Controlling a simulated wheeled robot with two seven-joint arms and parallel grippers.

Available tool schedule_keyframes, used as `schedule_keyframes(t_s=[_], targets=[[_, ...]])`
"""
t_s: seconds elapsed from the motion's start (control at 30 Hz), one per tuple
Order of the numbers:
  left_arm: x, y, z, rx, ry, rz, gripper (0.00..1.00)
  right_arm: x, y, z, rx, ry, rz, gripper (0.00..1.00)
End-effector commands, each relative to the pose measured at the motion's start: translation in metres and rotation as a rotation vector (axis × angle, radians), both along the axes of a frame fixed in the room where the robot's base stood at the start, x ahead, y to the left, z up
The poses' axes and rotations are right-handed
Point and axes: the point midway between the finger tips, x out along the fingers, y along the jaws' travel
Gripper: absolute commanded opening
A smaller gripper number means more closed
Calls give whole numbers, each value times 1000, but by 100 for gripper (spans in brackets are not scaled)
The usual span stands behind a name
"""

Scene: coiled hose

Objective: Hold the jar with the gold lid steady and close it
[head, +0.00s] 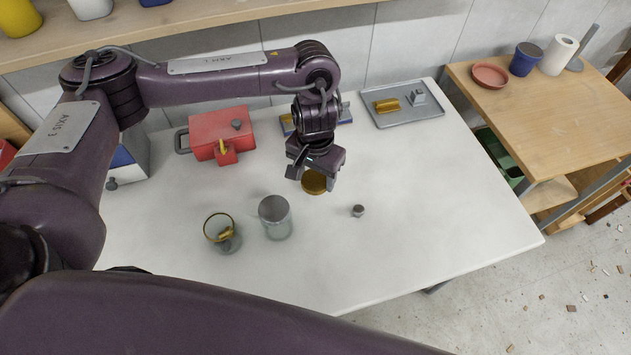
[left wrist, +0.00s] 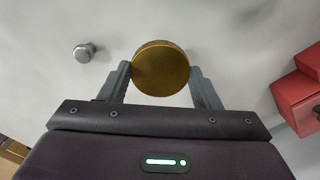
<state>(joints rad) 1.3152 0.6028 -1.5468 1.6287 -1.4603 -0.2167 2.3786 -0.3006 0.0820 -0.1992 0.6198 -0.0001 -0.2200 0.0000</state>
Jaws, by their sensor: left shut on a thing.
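The gold lid (head: 314,183) is between the fingers of my left gripper (head: 311,178), which is shut on it. In the left wrist view the round gold lid (left wrist: 160,68) shows between the two grey fingers, one touching each side. I cannot tell how far it is above the table. The glass jar with a gold rim (head: 222,232) stands open, left of and nearer than the gripper, with something grey inside. My right gripper is not in view.
A glass jar with a grey lid (head: 275,216) stands between the open jar and the gripper. A small grey knob (head: 358,211) lies to the right. A red toolbox (head: 220,134) and a grey tray (head: 405,105) are at the back. The front right of the white table (head: 440,205) is clear.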

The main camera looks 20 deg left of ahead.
Motion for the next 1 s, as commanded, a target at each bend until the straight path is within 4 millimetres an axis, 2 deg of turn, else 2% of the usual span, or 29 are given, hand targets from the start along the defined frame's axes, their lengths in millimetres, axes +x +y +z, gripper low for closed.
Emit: schedule_keyframes(t_s=[0.03,0.1,0.3,0.4,0.6,1.0], targets=[[3,0,26,1,-9,-3,36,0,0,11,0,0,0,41],[3,0,47,1,-9,-3,36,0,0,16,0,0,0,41],[2,0,95,2,-6,-2,36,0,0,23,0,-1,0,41],[1,0,112,2,-5,-2,36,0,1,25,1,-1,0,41],[0,0,130,1,-1,0,36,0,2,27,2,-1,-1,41],[0,0,134,0,0,0,36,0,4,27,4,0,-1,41]])
